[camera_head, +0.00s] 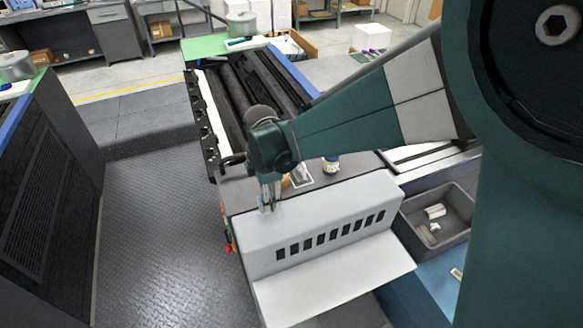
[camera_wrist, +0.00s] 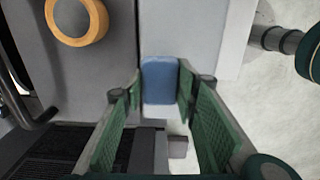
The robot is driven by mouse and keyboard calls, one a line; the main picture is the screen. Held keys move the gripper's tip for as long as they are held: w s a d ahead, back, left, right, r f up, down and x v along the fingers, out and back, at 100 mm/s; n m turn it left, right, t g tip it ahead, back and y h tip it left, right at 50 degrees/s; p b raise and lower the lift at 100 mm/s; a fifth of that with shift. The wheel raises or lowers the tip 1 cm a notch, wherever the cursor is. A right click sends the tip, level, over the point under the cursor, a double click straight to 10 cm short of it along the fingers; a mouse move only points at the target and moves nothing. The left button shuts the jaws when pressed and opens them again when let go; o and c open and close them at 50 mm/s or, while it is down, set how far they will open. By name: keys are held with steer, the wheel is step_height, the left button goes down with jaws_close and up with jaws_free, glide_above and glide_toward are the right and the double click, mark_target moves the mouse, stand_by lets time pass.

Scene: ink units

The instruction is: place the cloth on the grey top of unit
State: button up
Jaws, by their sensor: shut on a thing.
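My gripper (camera_head: 269,196) is at the back left corner of the light grey slotted unit, pointing down. In the wrist view, its green-padded fingers (camera_wrist: 160,84) are shut on a folded blue cloth (camera_wrist: 160,72), which sits between the fingertips. The cloth spans the seam between a grey surface (camera_wrist: 110,75) on the left and a lighter grey surface (camera_wrist: 210,40) on the right. I cannot tell whether the cloth touches them. In the head view, the cloth is mostly hidden by the fingers. The grey top of the unit (camera_head: 349,182) shows behind the slotted housing (camera_head: 335,215).
A small jar (camera_head: 331,164) and a white card (camera_head: 301,177) are on the grey top beside my gripper. Dark rollers (camera_head: 255,85) lie behind. A grey bin (camera_head: 457,208) with white pieces stands at right. Open patterned floor (camera_head: 170,210) is at left.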

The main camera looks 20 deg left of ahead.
steer(key=shift+f, duration=1.85)
steer(key=shift+f, duration=0.25)
steer(key=o, duration=0.8)
steer(key=shift+c, duration=0.2)
steer(key=shift+r, duration=0.15)
steer(key=shift+r, duration=6.1)
